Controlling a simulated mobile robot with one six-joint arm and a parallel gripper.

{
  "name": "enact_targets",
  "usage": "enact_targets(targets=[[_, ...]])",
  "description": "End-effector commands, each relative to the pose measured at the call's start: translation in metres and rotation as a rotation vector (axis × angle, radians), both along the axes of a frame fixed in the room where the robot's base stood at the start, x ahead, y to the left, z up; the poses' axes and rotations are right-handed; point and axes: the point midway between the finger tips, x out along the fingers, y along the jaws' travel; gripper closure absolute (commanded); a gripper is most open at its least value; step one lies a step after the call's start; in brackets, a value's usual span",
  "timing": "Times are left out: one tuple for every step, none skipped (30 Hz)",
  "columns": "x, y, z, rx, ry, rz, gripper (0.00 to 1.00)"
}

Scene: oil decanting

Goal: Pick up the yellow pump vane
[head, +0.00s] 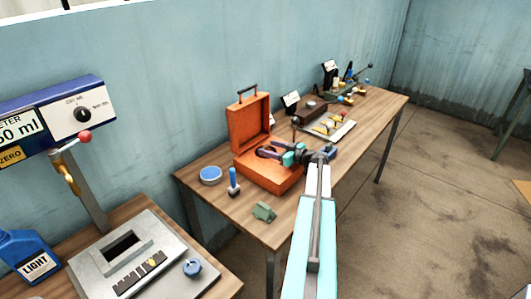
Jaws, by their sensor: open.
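My gripper (265,153) reaches left from the end of my arm, above or inside the open orange case (262,178). It is open, and I see nothing held between its fingers. A pale tray (345,132) behind and to the right of my gripper carries several small yellow and white pieces (322,129). They are too small for me to tell which is the yellow pump vane. My wrist hides part of the case's interior and the area just behind it.
The bench (215,158) also holds a blue-topped round tin (210,175), a blue-handled tool (233,183) and a green block (264,212). A dark box (309,110) stands farther back. A meter station (140,255) and a blue bottle (28,257) are at left. The floor at right is open.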

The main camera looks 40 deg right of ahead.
Motion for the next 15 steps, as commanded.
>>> enact_targets(targets=[[0.0001,0.0001,0.0001,0.0,0.0,0.0,0.44],[0.0001,0.0002,0.0001,0.0,0.0,0.0,0.44],[0.0001,0.0003,0.0002,0.0,0.0,0.001,0.44],[0.0001,0.0003,0.0002,0.0,0.0,0.001,0.44],[0.0002,0.0003,0.0002,0.0,0.0,0.001,0.44],[0.0002,0.0003,0.0002,0.0,0.0,0.001,0.44],[0.0002,0.0004,0.0003,0.0,0.0,0.001,0.44],[0.0002,0.0004,0.0003,0.0,0.0,0.001,0.44],[0.0002,0.0004,0.0003,0.0,0.0,0.001,0.45],[0.0003,0.0004,0.0002,0.0,0.0,0.001,0.51],[0.0003,0.0005,0.0002,0.0,0.0,0.001,0.56],[0.0003,0.0005,0.0002,0.0,0.0,0.001,0.62],[0.0003,0.0005,0.0002,0.0,0.0,0.001,0.67],[0.0004,0.0005,0.0002,0.0,0.0,0.001,0.72],[0.0004,0.0006,0.0002,0.0,0.0,0.001,0.79]])
